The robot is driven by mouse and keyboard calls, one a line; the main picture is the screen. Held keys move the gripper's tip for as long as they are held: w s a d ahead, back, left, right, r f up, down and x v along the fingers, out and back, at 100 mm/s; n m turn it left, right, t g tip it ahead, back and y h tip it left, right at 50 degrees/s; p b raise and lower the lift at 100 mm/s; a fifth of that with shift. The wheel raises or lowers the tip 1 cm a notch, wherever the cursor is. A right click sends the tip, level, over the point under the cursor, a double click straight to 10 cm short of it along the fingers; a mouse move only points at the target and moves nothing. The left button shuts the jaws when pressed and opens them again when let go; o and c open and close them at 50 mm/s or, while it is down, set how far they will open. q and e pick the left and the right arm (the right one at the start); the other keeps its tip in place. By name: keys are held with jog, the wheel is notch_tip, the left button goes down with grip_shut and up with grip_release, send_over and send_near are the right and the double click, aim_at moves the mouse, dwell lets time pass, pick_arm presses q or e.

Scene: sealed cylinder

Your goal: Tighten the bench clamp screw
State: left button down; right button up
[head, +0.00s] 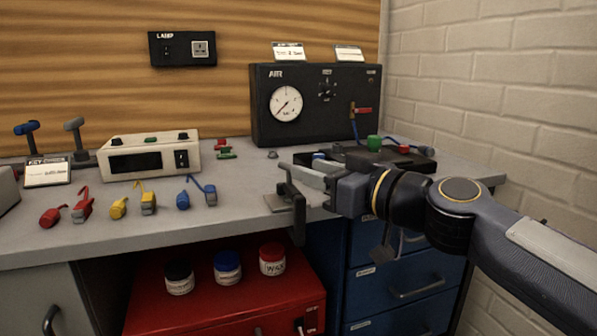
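The bench clamp (297,222) is a dark metal piece at the front edge of the grey bench, with its upper part above the top and its lower part hanging below the edge. My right gripper (287,169) reaches in from the right and is just above and beside the clamp, its pale fingers pointing left. The fingers overlap the clamp's upper part in the picture. I cannot tell whether they touch it or how far apart they are. The clamp screw is not clearly visible. My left gripper is not in view.
A black air panel (316,105) with a gauge stands behind. A white box (150,156) and several small coloured parts lie to the left on the bench (235,190). A dark plate (405,160) with a green knob is behind my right arm. Blue drawers (408,283) and a red cabinet (215,310) are below.

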aim_at(289, 163)
jog(key=x, duration=0.6)
jog(key=shift+w+a+f, duration=0.1)
jog(key=shift+w+a, duration=0.05)
jog(key=shift+c, duration=0.2)
grip_shut()
